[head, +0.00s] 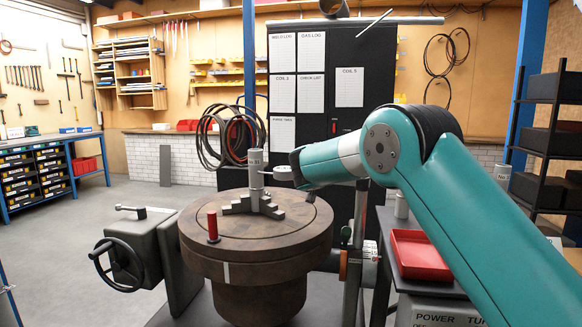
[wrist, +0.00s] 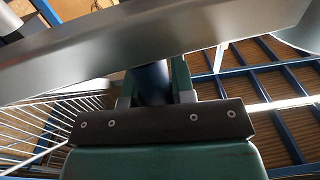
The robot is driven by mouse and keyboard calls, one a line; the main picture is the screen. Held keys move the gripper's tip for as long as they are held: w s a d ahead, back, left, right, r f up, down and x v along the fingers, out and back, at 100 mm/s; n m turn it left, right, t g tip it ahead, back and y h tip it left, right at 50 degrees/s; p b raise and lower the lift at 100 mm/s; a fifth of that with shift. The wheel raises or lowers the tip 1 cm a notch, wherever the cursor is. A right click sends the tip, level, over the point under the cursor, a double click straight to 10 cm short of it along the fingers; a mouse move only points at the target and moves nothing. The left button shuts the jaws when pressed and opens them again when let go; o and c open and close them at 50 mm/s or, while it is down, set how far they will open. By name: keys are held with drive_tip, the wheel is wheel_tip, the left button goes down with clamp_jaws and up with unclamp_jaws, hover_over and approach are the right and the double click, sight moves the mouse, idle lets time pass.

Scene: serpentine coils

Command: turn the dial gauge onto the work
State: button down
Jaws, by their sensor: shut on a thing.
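In the wrist view, my gripper (wrist: 152,85) is shut around a dark post below a broad grey bar (wrist: 130,45). A small light grey piece (head: 282,173) lies between my gripper and the work; it may be the dial gauge, but no dial face shows. I cannot tell whether it touches the work. A grey column (head: 354,255) stands right of the table.
A red-handled pin (head: 212,228) stands on the table's front left. A handwheel (head: 119,264) is at the left. A red tray (head: 420,254) lies on the bench at right, under my arm. A black cabinet (head: 340,125) stands behind. The floor at left is clear.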

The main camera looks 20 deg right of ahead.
drive_tip(key=shift+d+f+m+g+h, duration=0.2)
drive_tip(key=shift+d+m+g+h, duration=0.1)
drive_tip(key=shift+d+h, duration=0.4)
drive_tip(key=shift+d, duration=0.1)
drive_tip(key=c, duration=1)
unclamp_jaws()
drive_tip(key=shift+d, duration=0.2)
drive_tip(key=shift+o, duration=0.2)
drive_tip(key=shift+a+y, duration=0.3)
drive_tip(key=shift+a+r, duration=0.1)
drive_tip(key=shift+a, duration=0.05)
drive_tip(key=b+v, duration=0.5)
drive_tip(key=v, duration=1.2)
drive_tip(key=shift+s, duration=0.2)
